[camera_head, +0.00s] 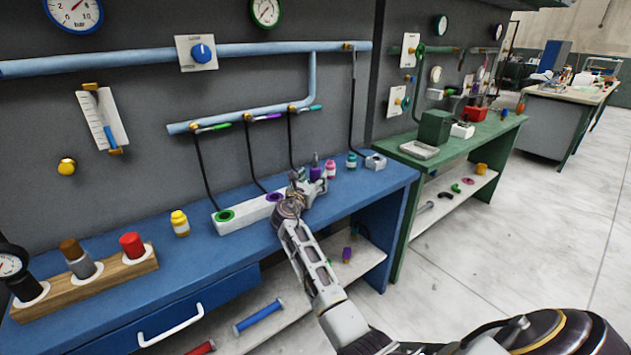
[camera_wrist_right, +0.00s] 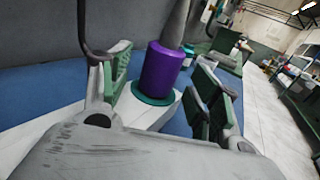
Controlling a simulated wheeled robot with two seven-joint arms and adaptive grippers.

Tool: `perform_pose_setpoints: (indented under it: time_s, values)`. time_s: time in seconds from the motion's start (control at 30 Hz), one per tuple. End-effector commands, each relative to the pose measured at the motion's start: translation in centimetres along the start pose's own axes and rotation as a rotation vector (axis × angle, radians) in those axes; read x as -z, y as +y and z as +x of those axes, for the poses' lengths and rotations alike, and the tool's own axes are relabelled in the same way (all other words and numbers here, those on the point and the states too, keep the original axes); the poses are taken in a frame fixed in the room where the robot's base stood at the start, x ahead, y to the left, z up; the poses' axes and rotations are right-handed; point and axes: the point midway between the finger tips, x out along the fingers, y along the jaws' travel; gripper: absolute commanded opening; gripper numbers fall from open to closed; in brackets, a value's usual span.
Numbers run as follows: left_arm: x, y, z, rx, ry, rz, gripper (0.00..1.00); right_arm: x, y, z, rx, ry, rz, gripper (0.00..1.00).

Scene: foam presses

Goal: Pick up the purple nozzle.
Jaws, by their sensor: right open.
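The purple nozzle (camera_head: 315,172) stands upright at the right end of the white holder block (camera_head: 240,217) on the blue bench. In the right wrist view the nozzle (camera_wrist_right: 163,70) is a purple cylinder with a grey tapered tip. Its base is at a teal ring (camera_wrist_right: 153,97). My right gripper (camera_head: 309,184) is at the nozzle and hides part of the block's right end. In the wrist view my right gripper (camera_wrist_right: 166,85) is open, with the nozzle showing between its fingers; whether they touch is unclear. My left gripper is not in view.
Black hoses hang from the blue pipe (camera_head: 240,116) behind the block. A pink jar (camera_head: 330,168) and teal jar (camera_head: 351,161) stand to the right, a yellow jar (camera_head: 180,223) to the left. A wooden rack (camera_head: 90,283) is at the far left. Another purple piece (camera_head: 347,254) is on the lower shelf.

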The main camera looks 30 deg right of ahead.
Motion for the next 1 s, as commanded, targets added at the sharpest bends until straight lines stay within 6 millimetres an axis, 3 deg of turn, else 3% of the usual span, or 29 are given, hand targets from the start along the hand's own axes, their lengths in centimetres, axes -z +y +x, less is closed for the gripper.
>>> perform_pose_setpoints:
  time_s: [0.3, 0.83, 1.0]
  values:
    - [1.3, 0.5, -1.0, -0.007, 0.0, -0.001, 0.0, 0.0, 0.0, 2.8, 0.001, 0.0, 0.001, 0.62]
    - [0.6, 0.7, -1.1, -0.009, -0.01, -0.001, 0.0, 0.0, 0.0, 3.0, 0.001, 0.0, 0.001, 0.62]
    - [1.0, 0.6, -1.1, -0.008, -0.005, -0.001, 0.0, 0.0, 0.0, 3.0, 0.0, 0.0, 0.001, 0.41]
